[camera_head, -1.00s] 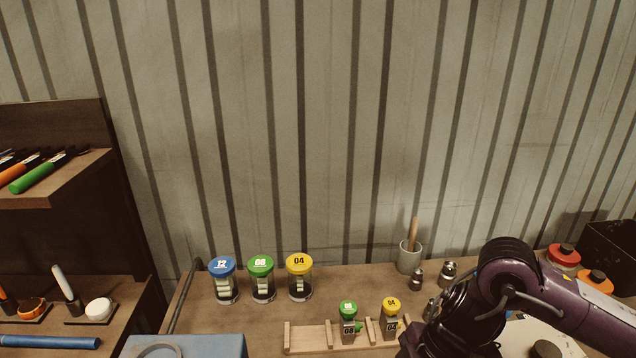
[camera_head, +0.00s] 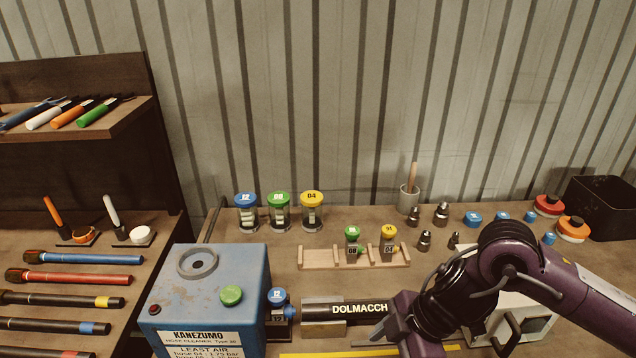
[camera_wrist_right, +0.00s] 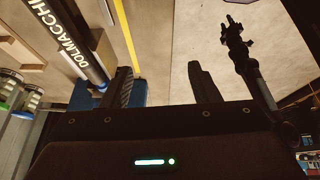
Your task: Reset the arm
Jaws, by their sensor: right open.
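My right arm, dark purple, comes in from the right in the head view and bends over the bench's front right. Its gripper (camera_head: 388,326) is near the right end of a black cylinder marked DOLMACCH (camera_head: 352,309); the forearm hides part of the area. In the right wrist view the gripper (camera_wrist_right: 163,84) is open, its two fingers apart with nothing between them. The black cylinder (camera_wrist_right: 75,40) runs beside the left finger there; I cannot tell whether they touch. My left gripper is not in view.
A blue hose cleaner (camera_head: 208,285) stands left of the cylinder. A wooden rack (camera_head: 318,257) with capped blocks and several lidded jars (camera_head: 279,213) stand behind. Metal fittings (camera_head: 441,214) and a black bin (camera_head: 603,207) are at right. Shelves (camera_head: 85,235) hold tools at left.

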